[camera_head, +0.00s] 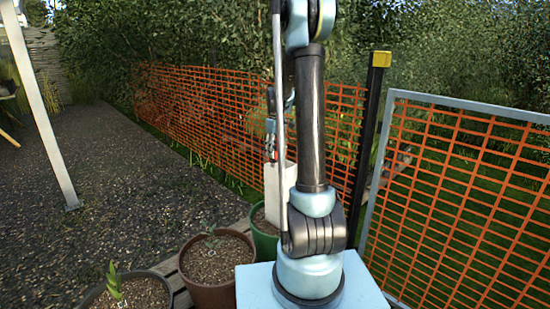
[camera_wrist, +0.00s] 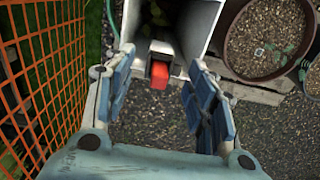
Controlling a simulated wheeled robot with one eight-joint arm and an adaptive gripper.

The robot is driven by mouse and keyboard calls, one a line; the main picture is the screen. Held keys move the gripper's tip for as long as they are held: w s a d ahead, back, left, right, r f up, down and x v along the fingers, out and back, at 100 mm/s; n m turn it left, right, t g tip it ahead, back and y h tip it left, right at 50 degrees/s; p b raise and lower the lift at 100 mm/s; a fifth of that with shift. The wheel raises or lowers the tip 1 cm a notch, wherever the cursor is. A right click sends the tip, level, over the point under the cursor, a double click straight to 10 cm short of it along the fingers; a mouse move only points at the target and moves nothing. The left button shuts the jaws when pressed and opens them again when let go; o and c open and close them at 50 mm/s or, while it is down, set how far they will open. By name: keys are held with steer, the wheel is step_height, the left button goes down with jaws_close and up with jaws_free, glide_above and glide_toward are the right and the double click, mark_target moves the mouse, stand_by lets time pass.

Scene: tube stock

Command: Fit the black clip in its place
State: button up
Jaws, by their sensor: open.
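In the wrist view a small dark piece (camera_wrist: 161,47) with a red block (camera_wrist: 160,74) sits at the near rim of a pale square tube (camera_wrist: 129,22). The dark piece may be the black clip; I cannot tell whether it is seated or only resting there. My gripper (camera_wrist: 161,58) is open, with one finger on each side of the red block and gaps between. In the head view the pale tube (camera_head: 272,190) stands upright behind my arm, partly hidden. My gripper (camera_head: 269,141) is just above it. The clip cannot be made out there.
Brown pots (camera_head: 215,262) and a green pot (camera_head: 262,242) stand close to the tube. An orange mesh fence (camera_head: 205,105), a black post with a yellow cap (camera_head: 378,62) and a grey-framed mesh panel (camera_head: 460,180) border the right. Open gravel (camera_head: 110,170) lies left.

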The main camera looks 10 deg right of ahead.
step_height(320, 180, up, 9)
stand_by(0.4)
steer(key=shift+f, duration=0.1)
